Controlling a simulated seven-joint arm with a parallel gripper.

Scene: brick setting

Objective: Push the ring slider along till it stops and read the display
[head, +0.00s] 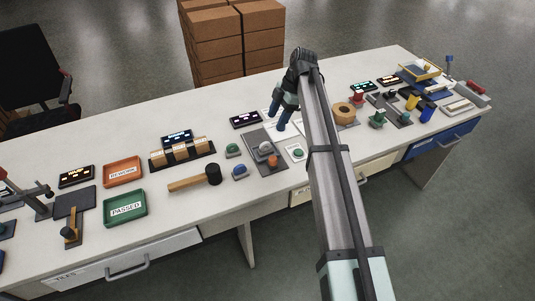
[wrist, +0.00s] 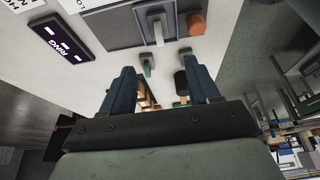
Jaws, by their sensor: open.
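A dark display marked RING (wrist: 62,38) shows short white bars at the left of the wrist view; it appears to be the small dark display (head: 245,119) in the head view. A grey plate (wrist: 110,30) nearby carries a pale grey upright piece (wrist: 157,26), probably the ring slider, and an orange knob (wrist: 197,24). In the head view the grey piece (head: 265,148) and orange knob (head: 273,161) are just front-left of my gripper (head: 277,122). In the wrist view my gripper (wrist: 162,72) is open, its blue fingers apart and apparently empty.
A mallet (head: 195,182), an orange tray (head: 124,171) and a green tray (head: 126,207) lie to the left. A wooden ring-shaped block (head: 344,112) and several small fixtures stand right of my arm. Stacked cartons (head: 237,45) stand behind the table.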

